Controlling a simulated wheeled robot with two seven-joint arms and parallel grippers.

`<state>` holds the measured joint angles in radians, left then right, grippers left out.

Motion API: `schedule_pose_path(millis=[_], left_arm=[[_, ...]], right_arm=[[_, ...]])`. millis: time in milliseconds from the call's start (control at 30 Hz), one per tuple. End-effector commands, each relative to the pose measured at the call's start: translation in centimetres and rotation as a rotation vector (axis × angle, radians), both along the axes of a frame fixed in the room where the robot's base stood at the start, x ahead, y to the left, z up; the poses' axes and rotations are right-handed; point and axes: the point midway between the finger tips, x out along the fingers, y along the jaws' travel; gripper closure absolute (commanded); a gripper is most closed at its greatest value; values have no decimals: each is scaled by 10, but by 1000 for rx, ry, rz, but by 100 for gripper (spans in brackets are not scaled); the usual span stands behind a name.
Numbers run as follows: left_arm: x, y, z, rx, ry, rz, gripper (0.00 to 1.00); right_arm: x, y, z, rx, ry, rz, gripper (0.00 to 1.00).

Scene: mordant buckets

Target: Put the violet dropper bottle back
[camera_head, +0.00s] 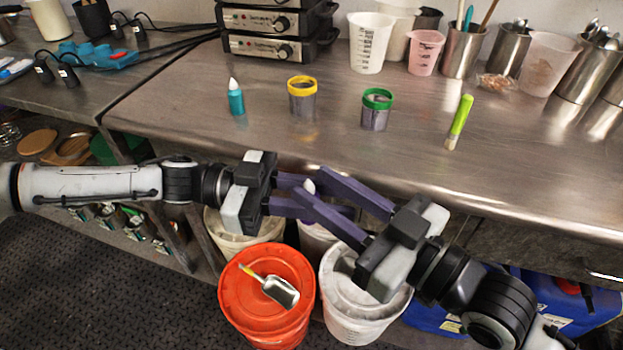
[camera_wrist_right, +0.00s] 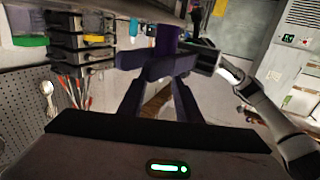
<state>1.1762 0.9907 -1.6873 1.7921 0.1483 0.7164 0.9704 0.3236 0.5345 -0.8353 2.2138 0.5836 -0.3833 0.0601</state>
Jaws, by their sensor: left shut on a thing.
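The violet dropper bottle (camera_head: 309,187) is mostly hidden among the crossed fingers in the head view, with its pale tip showing. Its violet body shows upright in the right wrist view (camera_wrist_right: 167,38). My left gripper (camera_head: 338,203) reaches in from the left and is shut on the bottle, in front of the table edge and above the buckets. My right gripper (camera_head: 308,181) reaches in from the right. Its fingers are spread apart around the same spot, crossing the left fingers. Whether they touch the bottle is hidden.
On the steel table (camera_head: 200,130) stand a teal dropper bottle (camera_head: 236,102), a yellow-rimmed jar (camera_head: 302,100), a green-rimmed jar (camera_head: 375,112) and a green brush (camera_head: 461,118). Below are an orange bucket (camera_head: 240,308) with a scoop (camera_head: 280,290) on it and white buckets (camera_head: 365,318).

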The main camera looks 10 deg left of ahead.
Motion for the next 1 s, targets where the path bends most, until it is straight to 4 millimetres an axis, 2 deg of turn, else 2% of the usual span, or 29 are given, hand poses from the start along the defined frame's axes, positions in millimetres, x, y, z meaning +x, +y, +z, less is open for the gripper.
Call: schedule_pose_path(millis=[200, 567, 767, 900, 933, 1000], left_arm=[[0, 0, 0, 0, 0, 0, 98], [0, 0, 0, 0, 0, 0, 98], [0, 0, 0, 0, 0, 0, 98], [0, 0, 0, 0, 0, 0, 98], [0, 0, 0, 0, 0, 0, 75], [0, 0, 0, 0, 0, 0, 63]], right_arm=[[12, 20, 1, 1, -2, 0, 69], [14, 24, 0, -1, 0, -1, 69], [14, 23, 0, 0, -1, -1, 100], [14, 23, 0, 0, -1, -2, 100], [14, 23, 0, -1, -2, -2, 100], [14, 23, 0, -1, -2, -2, 100]])
